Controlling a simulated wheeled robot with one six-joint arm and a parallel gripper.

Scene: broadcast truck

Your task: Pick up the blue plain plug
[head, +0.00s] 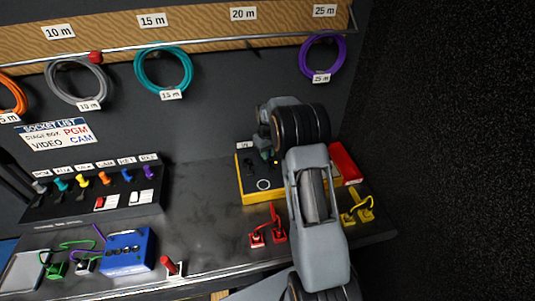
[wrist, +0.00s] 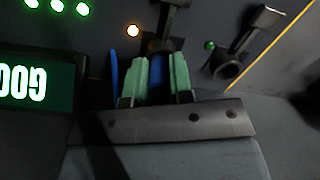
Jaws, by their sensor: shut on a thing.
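My gripper (wrist: 156,78) is over the yellow-edged box (head: 262,197) at the back right of the bench. In the wrist view its two green pads are shut on a blue plug (wrist: 156,72), whose body shows between them. Its far end meets dark parts on the box's panel; I cannot tell whether it sits in a socket. A thin blue piece (wrist: 114,72) stands just left of the left pad. In the head view my arm and gripper hide the held plug.
The box's panel has a lit green display (wrist: 30,84), small lights and a black lever (wrist: 250,38). A red block (head: 345,162) lies right of the box. Red plugs (head: 268,232) and yellow plugs (head: 358,209) are in front. A rack (head: 90,204) of coloured plugs stands left.

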